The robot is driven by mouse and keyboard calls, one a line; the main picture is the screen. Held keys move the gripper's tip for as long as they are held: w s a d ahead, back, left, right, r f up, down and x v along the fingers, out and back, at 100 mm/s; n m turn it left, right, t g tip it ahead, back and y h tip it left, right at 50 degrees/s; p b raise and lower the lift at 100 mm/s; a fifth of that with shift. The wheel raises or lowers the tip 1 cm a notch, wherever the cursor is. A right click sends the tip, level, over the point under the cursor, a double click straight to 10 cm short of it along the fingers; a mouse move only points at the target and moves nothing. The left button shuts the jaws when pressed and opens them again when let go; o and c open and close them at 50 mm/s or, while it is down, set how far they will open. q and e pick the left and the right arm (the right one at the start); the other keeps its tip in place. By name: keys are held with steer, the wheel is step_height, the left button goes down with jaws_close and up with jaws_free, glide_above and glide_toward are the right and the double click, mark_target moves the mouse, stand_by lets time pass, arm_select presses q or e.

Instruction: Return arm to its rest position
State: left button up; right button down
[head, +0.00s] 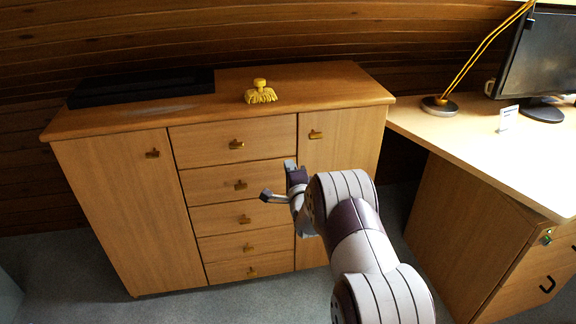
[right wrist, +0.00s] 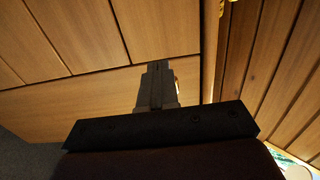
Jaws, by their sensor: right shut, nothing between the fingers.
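My right arm reaches up from the bottom right of the head view. My right gripper (head: 278,182) hangs in front of the wooden cabinet (head: 118,205), by its drawers and right door. In the right wrist view the gripper's fingers (right wrist: 157,80) are together and hold nothing, with the cabinet front (right wrist: 90,35) behind them. I cannot tell in the head view whether the fingers touch the cabinet. My left gripper is in neither view.
The cabinet's doors and several drawers look closed. A yellow brush-like object (head: 260,93) and a black flat box (head: 140,88) sit on its top. A desk (head: 470,150) with a monitor (head: 543,60) and lamp (head: 440,104) stands to the right. Grey carpet (head: 60,265) lies clear at front left.

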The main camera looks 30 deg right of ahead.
steer(key=s+a+f+n+g+y, duration=0.2)
steer(key=s+a+f+n+g, duration=0.1)
steer(key=s+f+n+g, duration=0.75)
steer(key=s+a+r+n+g+y, duration=0.25)
steer(key=s+a+n, duration=0.35)
steer(key=s, duration=0.5)
steer(key=s+a+r+n+g+y, duration=0.1)
steer(key=s+a+n+g, duration=0.3)
steer(key=s+a, duration=0.5)
step_height(320, 180, up, 28)
steer(key=s+a+t+p, duration=0.1)
steer(key=s+p, duration=0.1)
steer(key=p, duration=2.3)
steer(key=shift+s+r+n+p, duration=0.2)
steer(key=shift+s+n+p, duration=0.15)
steer(key=shift+n+p, duration=0.1)
